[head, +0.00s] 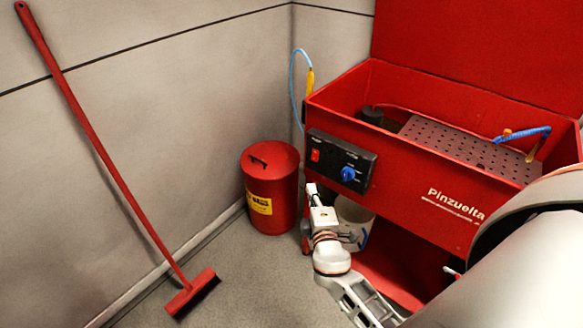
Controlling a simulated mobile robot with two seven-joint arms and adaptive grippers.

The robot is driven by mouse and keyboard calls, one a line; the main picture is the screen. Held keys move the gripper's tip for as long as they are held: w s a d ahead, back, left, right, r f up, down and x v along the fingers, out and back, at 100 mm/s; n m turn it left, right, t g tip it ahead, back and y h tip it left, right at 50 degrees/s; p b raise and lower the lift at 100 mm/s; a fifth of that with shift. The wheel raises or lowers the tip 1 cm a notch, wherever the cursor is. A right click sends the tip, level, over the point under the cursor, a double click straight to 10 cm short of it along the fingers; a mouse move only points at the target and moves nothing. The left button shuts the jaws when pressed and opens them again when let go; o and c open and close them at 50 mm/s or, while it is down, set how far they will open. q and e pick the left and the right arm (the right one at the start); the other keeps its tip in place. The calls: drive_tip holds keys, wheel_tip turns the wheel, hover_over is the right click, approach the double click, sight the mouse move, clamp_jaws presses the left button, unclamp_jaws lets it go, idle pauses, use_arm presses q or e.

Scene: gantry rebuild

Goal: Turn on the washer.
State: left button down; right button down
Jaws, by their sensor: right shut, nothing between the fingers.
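The red washer (400,208) stands at the right with its lid up. A black control panel (342,160) on its front holds a red switch (315,155) at the left and a blue knob (348,174) at the right. My right gripper (312,190) is shut and empty. In the picture it shows just below the panel, left of and below the blue knob, and a gap shows between it and the switch. How far it is from the panel in depth I cannot tell. My left gripper is not in view.
A red bin (270,190) with a yellow label stands left of the washer. A red broom (110,165) leans on the left wall. A white bucket (352,212) stands under the washer, partly hidden by my right arm. Floor between broom and bin is clear.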

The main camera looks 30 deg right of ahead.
idle(0.3)
drive_tip(key=shift+w+d, duration=0.1)
drive_tip(key=shift+w, duration=0.05)
approach(311, 158)
drive_tip(key=w+a, duration=0.1)
drive_tip(key=w, duration=0.3)
drive_tip(key=d, duration=0.1)
drive_tip(key=w+d, duration=0.1)
drive_tip(key=d, duration=0.1)
drive_tip(key=shift+w+f+p, duration=0.1)
drive_tip(key=shift+f+p, duration=0.05)
drive_tip(key=shift+p, duration=0.15)
